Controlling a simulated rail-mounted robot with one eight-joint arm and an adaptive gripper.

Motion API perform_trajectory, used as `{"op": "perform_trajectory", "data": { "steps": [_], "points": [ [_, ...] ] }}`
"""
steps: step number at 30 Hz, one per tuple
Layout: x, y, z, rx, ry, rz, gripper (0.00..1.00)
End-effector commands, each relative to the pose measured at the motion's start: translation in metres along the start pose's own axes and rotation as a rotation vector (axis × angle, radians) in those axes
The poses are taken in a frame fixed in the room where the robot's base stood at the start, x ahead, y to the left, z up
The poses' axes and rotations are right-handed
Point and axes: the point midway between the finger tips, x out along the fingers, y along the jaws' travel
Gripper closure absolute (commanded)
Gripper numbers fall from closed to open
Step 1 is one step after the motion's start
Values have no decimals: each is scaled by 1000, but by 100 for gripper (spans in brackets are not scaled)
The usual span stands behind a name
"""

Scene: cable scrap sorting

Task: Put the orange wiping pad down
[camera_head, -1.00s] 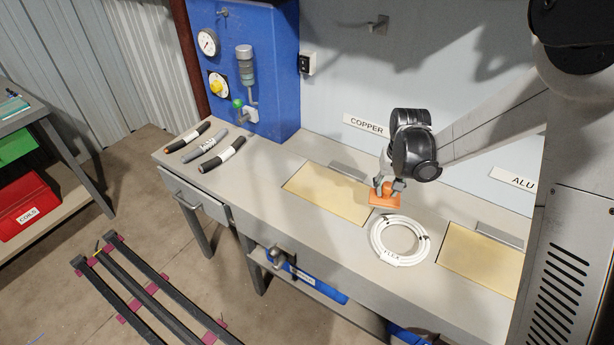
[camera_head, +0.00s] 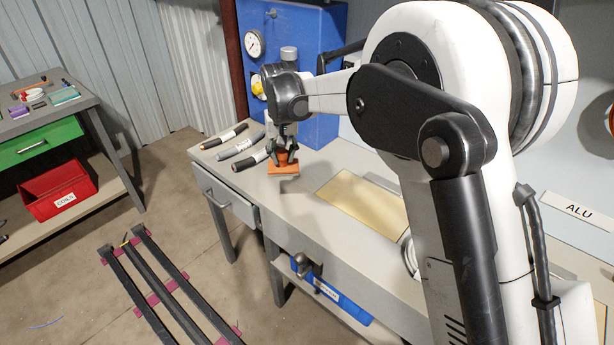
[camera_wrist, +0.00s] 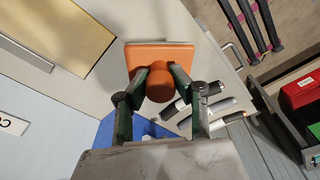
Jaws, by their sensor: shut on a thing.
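The orange wiping pad (camera_head: 284,169) is a flat orange block with a round orange knob on top. My gripper (camera_head: 287,156) is shut on the knob and holds the pad, over the bench (camera_head: 300,205) near the cable pieces. In the wrist view the pad (camera_wrist: 150,55) spreads out beyond the fingers, and my gripper (camera_wrist: 160,80) grips the knob from both sides. I cannot tell whether the pad's underside touches the bench or hangs just above it.
Several cable pieces (camera_head: 248,160) lie left of the pad. A yellow panel (camera_head: 365,202) is set in the bench to the right. A blue cabinet (camera_head: 325,125) with a gauge stands behind. The bench's front edge is close, with a drawer (camera_head: 232,201) below.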

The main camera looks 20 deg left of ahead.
Motion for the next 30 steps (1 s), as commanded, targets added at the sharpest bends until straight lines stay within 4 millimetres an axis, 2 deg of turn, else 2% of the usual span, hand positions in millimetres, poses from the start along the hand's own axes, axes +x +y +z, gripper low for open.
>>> {"op": "perform_trajectory", "data": {
  "steps": [9,15,23,30],
  "points": [
    [41,50,-33,4,0,1,100],
    [64,77,-50,3,0,1,100],
    [76,88,-58,1,0,0,100],
    [105,88,-54,1,0,0,100]
  ]
}}
